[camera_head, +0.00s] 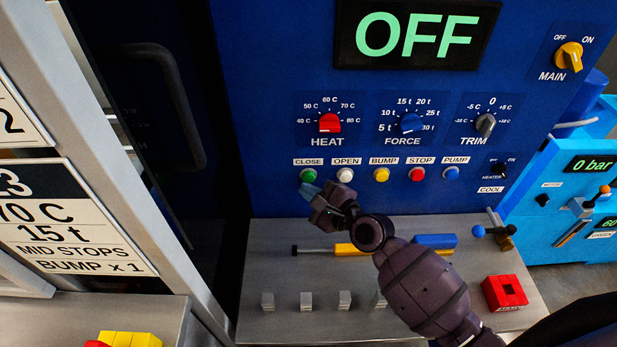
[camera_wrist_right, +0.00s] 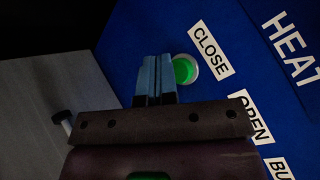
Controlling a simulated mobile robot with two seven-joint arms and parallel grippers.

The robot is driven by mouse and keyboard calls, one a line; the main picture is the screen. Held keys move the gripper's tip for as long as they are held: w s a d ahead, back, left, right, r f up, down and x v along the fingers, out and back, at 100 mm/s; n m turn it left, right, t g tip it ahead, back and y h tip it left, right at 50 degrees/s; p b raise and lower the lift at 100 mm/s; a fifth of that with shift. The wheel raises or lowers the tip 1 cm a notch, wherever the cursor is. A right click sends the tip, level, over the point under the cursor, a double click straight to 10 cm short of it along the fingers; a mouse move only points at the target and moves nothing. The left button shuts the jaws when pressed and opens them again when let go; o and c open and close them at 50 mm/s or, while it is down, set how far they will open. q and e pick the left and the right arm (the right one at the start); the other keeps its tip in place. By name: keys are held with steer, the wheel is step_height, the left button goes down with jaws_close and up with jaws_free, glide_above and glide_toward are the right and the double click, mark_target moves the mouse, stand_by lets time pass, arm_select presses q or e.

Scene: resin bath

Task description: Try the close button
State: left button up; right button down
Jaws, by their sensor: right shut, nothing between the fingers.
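The green CLOSE button (camera_head: 308,175) is on the blue panel, leftmost in a row of round buttons. It also shows in the right wrist view (camera_wrist_right: 185,70), with a pale ring around it and its label to the right. My right gripper (camera_head: 308,190) is shut and empty, with its blue fingertips just below the button in the head view. In the right wrist view the shut fingertips (camera_wrist_right: 155,60) are close beside the button's left edge; I cannot tell whether they touch it. The display (camera_head: 417,35) reads OFF. My left gripper is not in view.
The white OPEN button (camera_head: 345,175) is close to the right, then the yellow BUMP (camera_head: 381,175), red STOP (camera_head: 417,174) and blue PUMP (camera_head: 451,173) buttons. The grey shelf (camera_head: 270,245) below holds small blocks, a yellow-handled tool (camera_head: 348,250) and a red block (camera_head: 504,292).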

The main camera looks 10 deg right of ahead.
steer(key=s+p, duration=0.1)
steer(key=s, duration=0.1)
steer(key=s+a, duration=0.1)
steer(key=s, duration=0.2)
steer(key=shift+p, duration=0.4)
stand_by(0.4)
stand_by(0.4)
